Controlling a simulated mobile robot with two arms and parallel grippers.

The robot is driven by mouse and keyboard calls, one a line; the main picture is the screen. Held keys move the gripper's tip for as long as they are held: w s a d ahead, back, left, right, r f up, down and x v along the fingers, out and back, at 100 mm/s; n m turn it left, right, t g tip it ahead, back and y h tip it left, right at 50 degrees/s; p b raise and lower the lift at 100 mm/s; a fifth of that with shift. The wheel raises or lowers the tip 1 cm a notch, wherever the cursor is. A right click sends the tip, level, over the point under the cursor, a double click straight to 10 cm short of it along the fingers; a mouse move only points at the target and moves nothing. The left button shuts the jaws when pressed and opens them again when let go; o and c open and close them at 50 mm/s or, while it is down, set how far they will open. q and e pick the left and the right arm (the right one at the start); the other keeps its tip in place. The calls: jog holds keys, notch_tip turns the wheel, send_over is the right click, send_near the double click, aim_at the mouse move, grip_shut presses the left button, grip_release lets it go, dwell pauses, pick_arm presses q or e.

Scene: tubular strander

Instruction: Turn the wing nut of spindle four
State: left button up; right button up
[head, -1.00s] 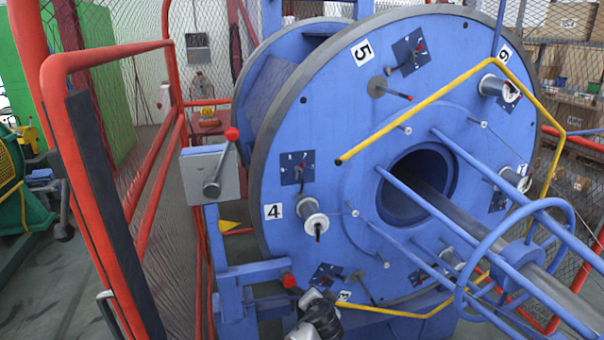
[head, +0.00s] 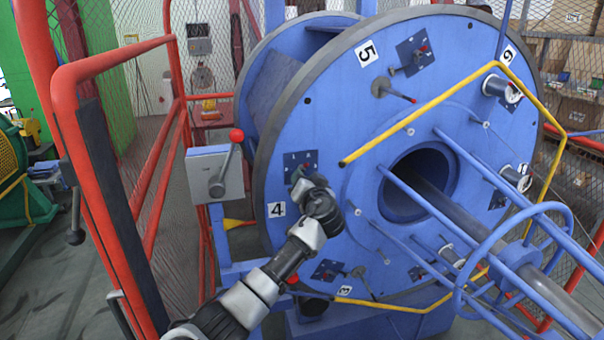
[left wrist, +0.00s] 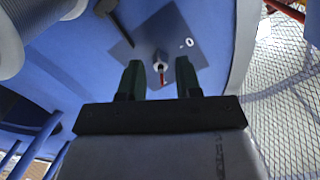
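The blue disc (head: 345,110) carries the label 4 (head: 276,210) at its left side. Spindle four's dark blue plate (head: 296,160) is just above that label and is partly covered by my left gripper (head: 299,180). In the left wrist view, my open left gripper (left wrist: 158,76) points at this plate (left wrist: 155,35). A small metal nut (left wrist: 161,62) with a red mark, which seems to be the wing nut, shows between the two dark fingertips. I cannot tell whether they touch it. My arm hides spindle four's spool in the head view. My right gripper is not in view.
A grey spool end (left wrist: 25,35) is close at the upper left of the wrist view. A grey box with a red-knobbed lever (head: 214,172) stands left of the disc. Yellow bars (head: 430,105) cross the disc's front. Red railings (head: 75,130) stand at the left.

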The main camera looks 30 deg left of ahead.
pick_arm(q)
jog(key=shift+x, duration=1.25)
